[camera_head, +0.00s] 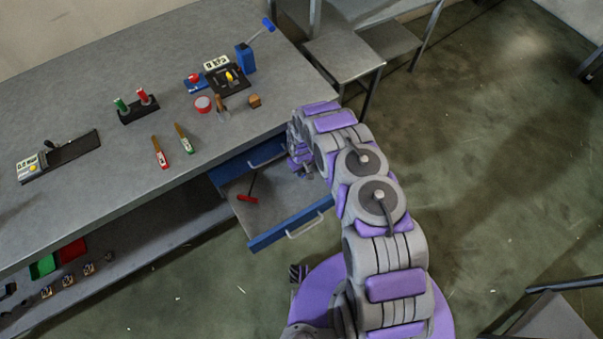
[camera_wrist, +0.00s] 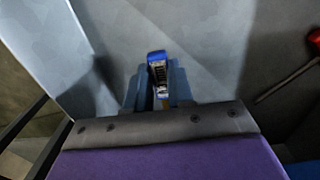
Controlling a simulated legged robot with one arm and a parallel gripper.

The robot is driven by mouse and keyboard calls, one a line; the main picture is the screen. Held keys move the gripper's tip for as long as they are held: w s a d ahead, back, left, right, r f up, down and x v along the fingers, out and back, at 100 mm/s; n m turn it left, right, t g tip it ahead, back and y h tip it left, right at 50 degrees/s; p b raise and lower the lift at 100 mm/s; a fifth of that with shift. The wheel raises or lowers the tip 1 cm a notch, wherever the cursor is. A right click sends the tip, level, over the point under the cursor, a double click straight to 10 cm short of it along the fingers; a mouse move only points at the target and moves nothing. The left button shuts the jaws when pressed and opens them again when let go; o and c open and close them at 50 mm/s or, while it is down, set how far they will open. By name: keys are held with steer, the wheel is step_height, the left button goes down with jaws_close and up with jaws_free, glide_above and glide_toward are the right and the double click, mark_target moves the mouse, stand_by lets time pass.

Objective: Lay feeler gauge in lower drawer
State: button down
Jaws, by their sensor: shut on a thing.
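My gripper (camera_head: 300,155) is at the right end of the open lower drawer (camera_head: 285,229), which has a blue front and a grey inside. In the wrist view, my gripper (camera_wrist: 158,88) is shut on a small blue feeler gauge (camera_wrist: 157,57) with a dark, metallic middle. The gauge points away from the palm, over the drawer's grey floor (camera_wrist: 205,35). I cannot tell whether it touches the floor. The gauge is hidden behind my arm in the head view.
A red-handled tool (camera_head: 247,198) lies in the lower drawer; its red handle also shows in the wrist view (camera_wrist: 315,40). The upper drawer (camera_head: 240,163) is just above. The workbench (camera_head: 90,105) holds red and green-handled tools, a blue device (camera_head: 245,58) and a red round tin (camera_head: 203,104).

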steer(key=shift+w+d, duration=0.2)
steer(key=shift+d, duration=0.2)
steer(key=f, duration=0.1)
steer(key=d+f+b, duration=0.1)
steer(key=f, duration=0.1)
steer(key=shift+w+d, duration=0.1)
steer(key=shift+d, duration=0.05)
steer(key=shift+f, duration=0.2)
steer(key=shift+a, duration=0.5)
steer(key=c, duration=1.3)
jaws_free()
steer(key=shift+a, duration=0.2)
steer(key=o, duration=0.3)
steer(key=shift+d, duration=0.3)
steer(key=shift+d+r, duration=0.1)
steer(key=shift+d, duration=0.15)
steer(key=shift+a, duration=0.1)
